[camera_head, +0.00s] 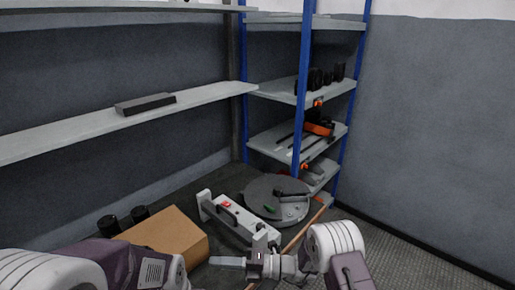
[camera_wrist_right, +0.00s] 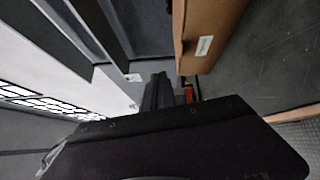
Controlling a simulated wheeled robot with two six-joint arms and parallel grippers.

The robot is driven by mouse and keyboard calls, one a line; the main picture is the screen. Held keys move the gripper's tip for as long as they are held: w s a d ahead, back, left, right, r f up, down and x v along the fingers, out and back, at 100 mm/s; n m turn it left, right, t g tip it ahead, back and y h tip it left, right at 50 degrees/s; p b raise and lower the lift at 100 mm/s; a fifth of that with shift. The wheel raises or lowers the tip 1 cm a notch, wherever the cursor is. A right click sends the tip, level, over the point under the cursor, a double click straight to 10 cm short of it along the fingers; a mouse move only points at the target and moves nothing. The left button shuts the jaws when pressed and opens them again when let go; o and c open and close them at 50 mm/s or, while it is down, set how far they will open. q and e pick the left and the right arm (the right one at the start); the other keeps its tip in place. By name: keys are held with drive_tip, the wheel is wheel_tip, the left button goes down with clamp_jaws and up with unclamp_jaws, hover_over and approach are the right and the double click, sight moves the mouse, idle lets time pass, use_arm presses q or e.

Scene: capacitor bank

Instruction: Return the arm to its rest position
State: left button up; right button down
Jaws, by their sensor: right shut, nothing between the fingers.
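My right arm comes in at the lower right of the head view. Its right gripper (camera_head: 228,261) points left, shut and empty, in front of the grey bracket-like unit and to the right of the cardboard box. In the right wrist view the dark fingers of this gripper (camera_wrist_right: 158,92) are together, with nothing between them. My left arm shows at the lower left of the head view, and its gripper is not visible.
A cardboard box (camera_head: 165,232) stands close to the left of my right gripper; a box (camera_wrist_right: 205,35) also shows in the wrist view. A grey unit (camera_head: 238,219) and round grey disc (camera_head: 262,188) lie beyond. A blue-post shelf (camera_head: 303,100) stands behind; floor (camera_head: 400,262) at right is clear.

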wheel_tip(320, 180, up, 9)
drive_tip(key=d+n+g+p, duration=0.1)
drive_tip(key=d+n+p, duration=0.1)
drive_tip(key=s+d+r+n+g+h+p, duration=0.25)
drive_tip(key=s+d+r+n+h, duration=0.2)
drive_tip(key=s+n, duration=0.35)
drive_tip(key=s+d+f+n+h+p, duration=0.2)
drive_tip(key=s+d+f+n+h, duration=0.2)
drive_tip(key=s+d+n+h, duration=0.55)
use_arm(q)
wheel_tip(320, 180, up, 8)
drive_tip(key=shift+f, duration=0.25)
use_arm(e)
drive_tip(key=w+d+f+n+t+h, duration=0.1)
drive_tip(key=d+f+n+t+h, duration=0.1)
drive_tip(key=d+n, duration=0.5)
drive_tip(key=w+d+f+n+t+h, duration=0.2)
drive_tip(key=d+n, duration=0.5)
drive_tip(key=n, duration=0.1)
drive_tip(key=shift+d+f, duration=0.25)
drive_tip(key=shift+f, duration=0.15)
